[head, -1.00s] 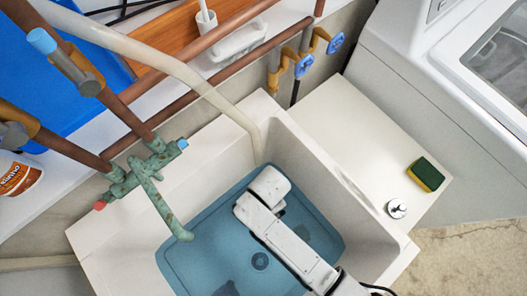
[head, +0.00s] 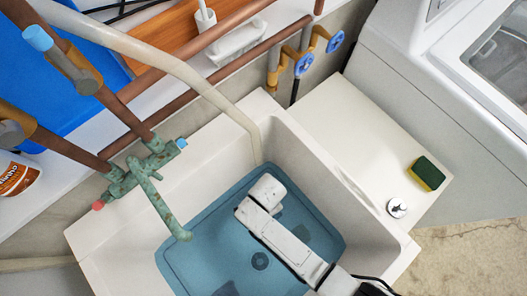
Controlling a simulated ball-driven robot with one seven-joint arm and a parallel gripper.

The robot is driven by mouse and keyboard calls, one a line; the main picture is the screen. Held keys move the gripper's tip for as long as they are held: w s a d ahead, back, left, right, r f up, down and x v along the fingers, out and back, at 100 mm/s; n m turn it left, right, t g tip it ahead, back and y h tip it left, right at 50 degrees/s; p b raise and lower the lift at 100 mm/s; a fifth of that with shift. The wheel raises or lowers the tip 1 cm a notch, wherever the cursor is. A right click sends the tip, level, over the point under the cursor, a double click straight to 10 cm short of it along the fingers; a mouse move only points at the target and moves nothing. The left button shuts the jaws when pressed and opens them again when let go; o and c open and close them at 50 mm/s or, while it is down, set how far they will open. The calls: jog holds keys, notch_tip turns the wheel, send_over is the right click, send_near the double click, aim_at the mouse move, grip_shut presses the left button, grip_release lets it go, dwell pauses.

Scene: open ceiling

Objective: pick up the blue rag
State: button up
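The floor of the sink (head: 200,250) is a flat blue-teal area with rounded corners, with a dark round drain (head: 260,261) in it. A darker blue patch (head: 226,290) lies at its lower edge, cut off by the frame, and another (head: 301,232) shows just right of my arm. I cannot tell whether either is the blue rag; no clear cloth shape shows. My white arm reaches into the sink from the lower right, ending above the blue area. My gripper's fingers do not show; the end of the arm hides whatever is below it.
The pale sink walls surround my arm. A corroded green faucet (head: 165,210) overhangs the sink's left side. Copper pipes and a pale hose (head: 165,62) run above. A white counter (head: 350,135) at right holds a yellow-green sponge (head: 427,173) and a metal plug (head: 397,208). A white washing machine stands beyond.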

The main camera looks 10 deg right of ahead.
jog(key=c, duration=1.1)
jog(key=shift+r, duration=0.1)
